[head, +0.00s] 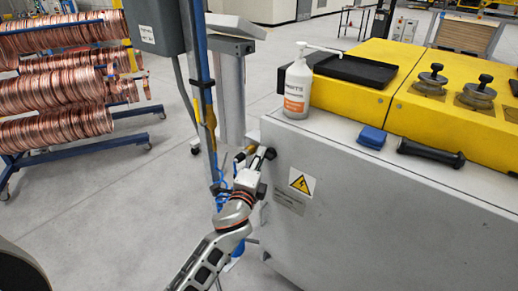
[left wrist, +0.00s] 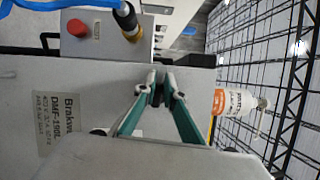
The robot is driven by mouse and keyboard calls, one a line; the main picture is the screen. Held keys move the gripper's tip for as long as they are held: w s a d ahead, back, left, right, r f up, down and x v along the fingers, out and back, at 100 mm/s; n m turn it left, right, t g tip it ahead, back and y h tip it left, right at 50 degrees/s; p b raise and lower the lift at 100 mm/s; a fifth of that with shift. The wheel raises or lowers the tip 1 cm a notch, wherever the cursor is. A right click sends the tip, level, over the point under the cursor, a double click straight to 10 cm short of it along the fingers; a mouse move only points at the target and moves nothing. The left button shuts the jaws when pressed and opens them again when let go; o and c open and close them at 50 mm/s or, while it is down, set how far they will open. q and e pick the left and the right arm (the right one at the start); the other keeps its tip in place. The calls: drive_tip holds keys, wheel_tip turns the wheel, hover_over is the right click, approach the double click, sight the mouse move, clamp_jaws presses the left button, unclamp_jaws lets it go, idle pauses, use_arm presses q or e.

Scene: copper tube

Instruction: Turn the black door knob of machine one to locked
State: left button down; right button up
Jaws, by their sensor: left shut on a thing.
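The grey machine (head: 390,200) with yellow top covers fills the right of the head view. My left gripper (head: 266,156) is at its left end, near the top corner. In the left wrist view the two teal fingers of my left gripper (left wrist: 158,88) come together on a small dark piece, the black door knob (left wrist: 157,93), against the grey panel. The fingers hide most of the knob, so its turn angle cannot be told. My right gripper is in neither view.
Copper coils (head: 55,95) hang on a rack further left. The floor between is clear.

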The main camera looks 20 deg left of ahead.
use_arm(q)
drive_tip(key=shift+s+d+f+n+g+p, duration=0.15)
drive_tip(key=shift+d+f+n+g+p, duration=0.25)
drive_tip(key=shift+d+n+p, duration=0.3)
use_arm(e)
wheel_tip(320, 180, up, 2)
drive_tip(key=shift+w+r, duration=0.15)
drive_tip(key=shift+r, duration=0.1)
use_arm(q)
drive_tip(key=shift+a, duration=0.15)
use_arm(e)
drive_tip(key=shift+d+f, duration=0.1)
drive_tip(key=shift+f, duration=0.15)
use_arm(q)
drive_tip(key=c, duration=2.1)
unclamp_jaws()
drive_tip(key=shift+c, duration=0.2)
drive_tip(key=shift+r, duration=0.25)
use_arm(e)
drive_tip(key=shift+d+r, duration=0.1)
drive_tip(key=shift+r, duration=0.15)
